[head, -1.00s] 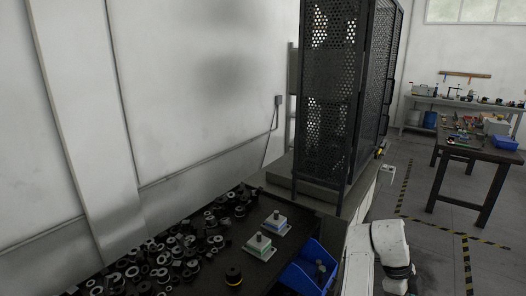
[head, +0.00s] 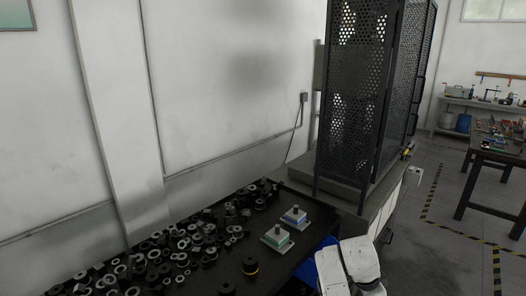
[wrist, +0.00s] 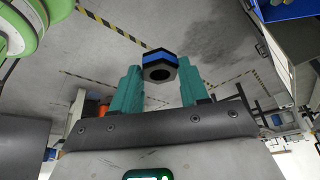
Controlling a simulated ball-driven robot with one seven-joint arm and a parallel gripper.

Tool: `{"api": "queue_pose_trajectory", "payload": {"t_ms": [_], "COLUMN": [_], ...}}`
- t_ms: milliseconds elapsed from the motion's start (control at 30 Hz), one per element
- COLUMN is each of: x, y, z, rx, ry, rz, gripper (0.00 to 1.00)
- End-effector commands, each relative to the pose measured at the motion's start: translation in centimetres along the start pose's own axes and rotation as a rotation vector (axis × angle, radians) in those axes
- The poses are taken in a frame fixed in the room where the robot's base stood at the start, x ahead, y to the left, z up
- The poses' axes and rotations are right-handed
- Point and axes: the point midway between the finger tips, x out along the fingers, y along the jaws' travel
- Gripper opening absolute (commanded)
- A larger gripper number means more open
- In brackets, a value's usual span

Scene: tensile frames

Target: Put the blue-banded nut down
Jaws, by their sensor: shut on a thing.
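The blue-banded nut (wrist: 160,57) is a dark hexagonal nut with a blue band, seen in the wrist view. It sits between the tips of the teal fingers of my gripper (wrist: 157,72), which is shut on it. The nut is held up in the air, with the grey floor far behind it. In the head view my white arm shows at the lower right, but the gripper and the nut are out of sight.
My arm partly hides a blue bin (head: 308,270). A perforated cage (head: 358,100) stands behind.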

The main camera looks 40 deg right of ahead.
Motion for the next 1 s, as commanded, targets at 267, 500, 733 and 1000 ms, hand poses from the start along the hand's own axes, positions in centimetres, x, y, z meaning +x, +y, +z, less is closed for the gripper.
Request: {"api": "queue_pose_trajectory", "payload": {"t_ms": [267, 500, 733, 1000], "x": [-1.5, -3.1, -4.5, -5.2], "y": [-2.6, 0.1, 4.9, 7.9], "z": [14.5, 27.0, 35.7, 39.5], "rx": [-0.794, -1.383, -1.789, -1.969], "ry": [0.003, 0.006, 0.005, 0.005], "rz": [-0.301, -0.541, -0.736, -0.838], "gripper": [0.05, 0.05, 0.05, 0.05]}}
